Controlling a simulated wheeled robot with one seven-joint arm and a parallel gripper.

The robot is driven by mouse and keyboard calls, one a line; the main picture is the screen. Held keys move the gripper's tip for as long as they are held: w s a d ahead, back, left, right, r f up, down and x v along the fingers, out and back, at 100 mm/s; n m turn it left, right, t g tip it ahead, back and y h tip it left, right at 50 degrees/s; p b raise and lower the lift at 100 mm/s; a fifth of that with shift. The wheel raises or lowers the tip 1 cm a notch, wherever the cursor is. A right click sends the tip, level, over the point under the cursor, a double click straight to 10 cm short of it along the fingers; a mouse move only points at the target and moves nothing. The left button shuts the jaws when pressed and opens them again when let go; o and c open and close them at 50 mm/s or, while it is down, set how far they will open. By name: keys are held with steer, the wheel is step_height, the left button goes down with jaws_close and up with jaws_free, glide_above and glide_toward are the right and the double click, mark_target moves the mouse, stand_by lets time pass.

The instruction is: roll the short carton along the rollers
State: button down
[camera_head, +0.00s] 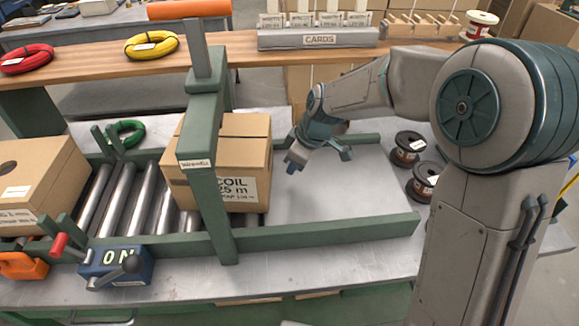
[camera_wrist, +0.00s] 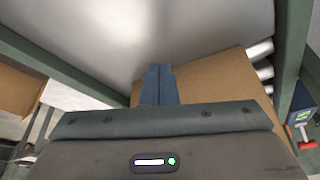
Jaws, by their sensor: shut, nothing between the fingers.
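A brown carton (camera_head: 230,150) labelled "COIL 25 m" stands upright at the right end of the rollers (camera_head: 150,200), partly hidden by the green gate post in front of it. A second brown carton (camera_head: 40,180) stands at the left, cut off by the picture edge. I cannot tell for sure which is the short one. My gripper (camera_head: 293,163) is shut and empty, just right of the labelled carton. In the wrist view its closed fingers (camera_wrist: 158,86) show in front of the carton's brown face (camera_wrist: 215,100). I cannot tell whether they touch it.
A green rail (camera_head: 330,234) runs along the front. The bare metal plate (camera_head: 340,190) right of the labelled carton is clear. Dark spools (camera_head: 408,147) stand further right.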

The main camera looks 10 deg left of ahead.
steer(key=a+p+v, duration=0.1)
steer(key=p+v, duration=0.5)
steer(key=v, duration=0.5)
steer(key=shift+w+r, duration=0.4)
steer(key=shift+w, duration=0.4)
steer(key=shift+a, duration=0.2)
steer(key=s+d+r+m+t+h, duration=0.1)
steer(key=s+d+m+h, duration=0.1)
steer(key=s+d+m, duration=0.5)
steer(key=s+d+r+m+t+h, duration=0.1)
steer(key=s+d+r+m+h, duration=0.1)
steer(key=s+d+m, duration=0.6)
steer(key=s+d, duration=0.5)
steer(key=d, duration=0.3)
steer(key=shift+s+r+m, duration=0.15)
steer(key=shift+r+m, duration=0.15)
